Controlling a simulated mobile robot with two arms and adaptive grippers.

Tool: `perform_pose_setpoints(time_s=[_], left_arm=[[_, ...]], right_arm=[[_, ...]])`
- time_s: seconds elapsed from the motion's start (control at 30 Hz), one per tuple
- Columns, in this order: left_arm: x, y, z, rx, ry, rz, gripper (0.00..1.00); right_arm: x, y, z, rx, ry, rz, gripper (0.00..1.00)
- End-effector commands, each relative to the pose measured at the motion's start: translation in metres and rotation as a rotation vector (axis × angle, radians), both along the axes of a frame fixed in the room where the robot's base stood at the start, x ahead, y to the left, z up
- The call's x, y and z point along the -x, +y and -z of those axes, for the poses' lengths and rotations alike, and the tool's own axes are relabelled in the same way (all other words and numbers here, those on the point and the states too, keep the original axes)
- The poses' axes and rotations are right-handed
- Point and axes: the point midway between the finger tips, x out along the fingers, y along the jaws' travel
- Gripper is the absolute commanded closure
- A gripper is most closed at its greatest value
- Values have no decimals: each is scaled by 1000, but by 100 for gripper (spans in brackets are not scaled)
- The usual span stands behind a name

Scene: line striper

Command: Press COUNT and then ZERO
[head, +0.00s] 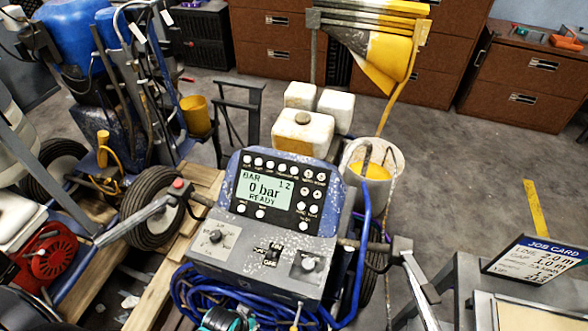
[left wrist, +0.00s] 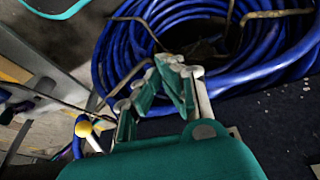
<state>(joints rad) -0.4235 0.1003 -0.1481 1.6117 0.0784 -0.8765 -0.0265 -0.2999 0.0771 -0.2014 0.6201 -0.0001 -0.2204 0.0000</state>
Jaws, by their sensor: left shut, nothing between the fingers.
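The control panel (head: 270,195) of the striper stands tilted in the middle of the head view. Round white buttons run along the top and down the right side, with others below the display. Their labels are too small to read surely, so I cannot tell which are COUNT and ZERO. The teal part of my left gripper (head: 222,320) shows at the bottom edge, below the panel. In the left wrist view its fingers (left wrist: 168,88) are shut and empty, near the coiled blue hose. My right gripper is not in view.
The coiled blue hose (head: 190,290) lies below the panel box, which carries knobs and a switch. Handlebars (head: 135,218) stick out on both sides. A job card (head: 537,260) stands at right. A white bucket (head: 392,165) and white jugs (head: 303,133) stand behind.

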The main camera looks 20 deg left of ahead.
Motion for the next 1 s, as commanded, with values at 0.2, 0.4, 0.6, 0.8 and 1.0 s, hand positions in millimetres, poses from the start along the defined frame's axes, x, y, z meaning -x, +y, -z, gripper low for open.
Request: perform_pose_setpoints(time_s=[0.2,0.4,0.6,0.8,1.0], left_arm=[[-28,-8,-97,32,-69,13,100],[-47,-19,-163,90,-155,31,100],[-102,-44,-204,250,-358,43,100],[-175,-58,-256,454,-647,-16,100],[-241,-37,-319,631,-946,-178,100]], right_arm=[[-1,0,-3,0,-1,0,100],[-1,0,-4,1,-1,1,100],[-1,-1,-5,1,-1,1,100],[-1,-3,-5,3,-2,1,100],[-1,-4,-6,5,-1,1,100]])
